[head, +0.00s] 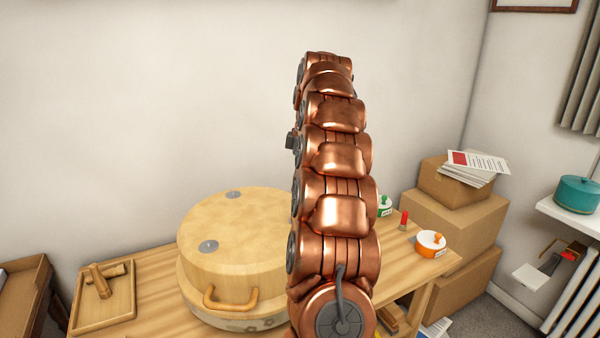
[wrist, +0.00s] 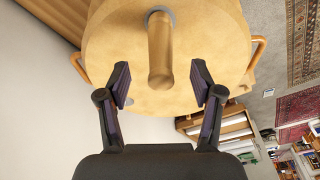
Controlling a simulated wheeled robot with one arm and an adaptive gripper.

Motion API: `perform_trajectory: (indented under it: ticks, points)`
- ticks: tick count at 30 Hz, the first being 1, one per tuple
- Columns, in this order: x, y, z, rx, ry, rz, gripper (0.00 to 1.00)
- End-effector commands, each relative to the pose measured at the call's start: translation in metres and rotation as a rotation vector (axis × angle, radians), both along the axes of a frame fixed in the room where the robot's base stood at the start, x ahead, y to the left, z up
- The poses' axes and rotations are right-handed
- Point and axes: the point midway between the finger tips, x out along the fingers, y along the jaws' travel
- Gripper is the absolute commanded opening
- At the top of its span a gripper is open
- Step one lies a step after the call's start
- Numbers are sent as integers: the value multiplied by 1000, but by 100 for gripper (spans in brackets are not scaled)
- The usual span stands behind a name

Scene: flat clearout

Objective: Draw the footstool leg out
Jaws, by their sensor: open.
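The round tan footstool (head: 225,225) lies upside down on a wooden table, with a curved wooden handle at its front and bare round metal plates on its top face. In the wrist view the footstool (wrist: 215,40) fills the upper middle. The footstool leg (wrist: 160,50), a wooden peg, stands from a grey metal plate there. My gripper (wrist: 160,84) is open, one finger on each side of the leg's free end, with gaps on both sides. In the head view my arm hides the leg and the gripper.
A wooden tray (head: 78,318) with wooden pegs (head: 100,282) in it sits left on the table (head: 150,318). An orange-lidded pot (head: 431,243), a red object (head: 404,221) and a green-labelled pot (head: 384,206) stand right. Cardboard boxes (head: 450,222) are stacked beyond.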

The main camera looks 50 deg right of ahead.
Motion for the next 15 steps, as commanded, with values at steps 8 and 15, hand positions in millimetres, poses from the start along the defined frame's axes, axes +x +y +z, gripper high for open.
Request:
perform_trajectory:
  ticks: [8, 15]
  points:
    - [1, 2, -19, 2, 1, -2, 66]
    - [3, 4, -39, 2, 1, -1, 66]
